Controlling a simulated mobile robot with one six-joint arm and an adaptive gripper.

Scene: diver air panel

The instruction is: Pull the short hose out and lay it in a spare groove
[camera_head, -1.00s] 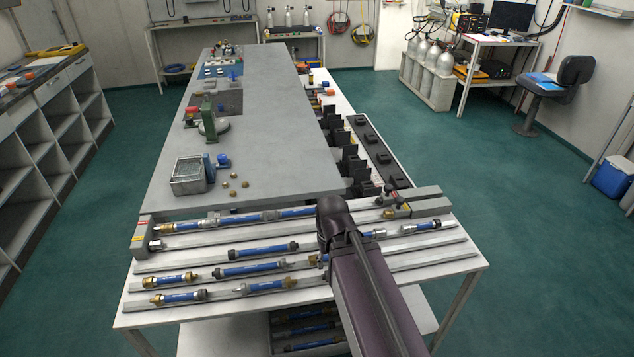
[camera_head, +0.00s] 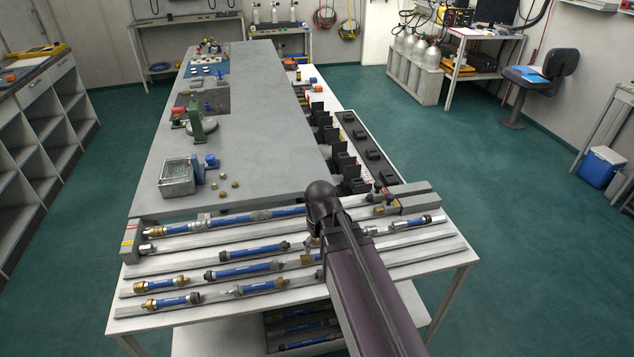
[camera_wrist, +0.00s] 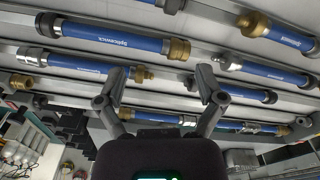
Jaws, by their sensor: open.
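Several blue hoses with metal end fittings lie in the parallel grooves of a pale rack (camera_head: 395,262) on the near table. The back groove carries a long jointed hose run (camera_head: 230,220) beside a grey end block (camera_head: 130,242). Shorter hoses lie in front, such as one in the second row (camera_head: 250,249) and one at the front left (camera_head: 166,301). I cannot tell which is the task's short hose. My gripper (camera_wrist: 162,82) is open and empty above the rows, with hoses left (camera_wrist: 75,63) and right (camera_wrist: 240,92) of its fingers. My arm hides its fingers in the head view.
Grey blocks with small valves (camera_head: 405,203) stand at the rack's back right. Bare groove stretches show at the right. Behind is a grey bench with a metal basket (camera_head: 180,177) and loose brass caps (camera_head: 222,187). Dark upright holders (camera_head: 345,165) line its right side.

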